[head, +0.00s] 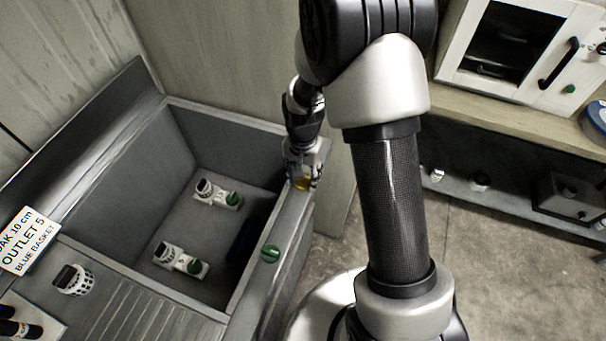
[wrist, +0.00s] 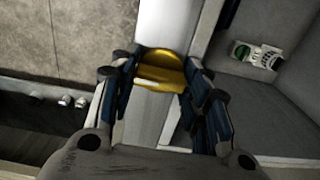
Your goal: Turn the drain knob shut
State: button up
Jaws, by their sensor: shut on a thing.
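A yellow knob (head: 301,184) sits on the right rim of the grey sink (head: 285,215), near its far corner. It also shows in the wrist view (wrist: 165,80), with a raised grip bar across its round face. My gripper (head: 303,168) is over it, and the fingers are shut on the knob from both sides. A green knob (head: 270,253) sits farther forward on the same rim, apart from my gripper. No label naming the drain knob shows beside either one.
Two white fittings with green ends (head: 217,194) (head: 181,260) lie in the basin. A sign (head: 29,240) reading "SOAK 10 cm OUTLET 5 BLUE BASKET" stands at the left. A white oven-like cabinet (head: 520,50) is on the right bench. Floor is open between sink and bench.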

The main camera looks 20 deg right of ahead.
jog(key=o, duration=1.1)
jog(key=shift+c, duration=0.2)
jog(key=shift+r, duration=0.1)
notch_tip(320, 180, up, 12)
jog(key=s+r+n+t, duration=0.2)
jog(key=s+r+n, duration=0.2)
jog(key=s+r, duration=0.75)
jog(key=s+r+n+t, duration=0.2)
jog(key=s+r+n, duration=0.1)
jog(key=s, duration=0.7)
jog(key=shift+s+d+r+t, duration=0.2)
jog(key=shift+d+r+t, duration=0.15)
jog(key=shift+r, duration=0.25)
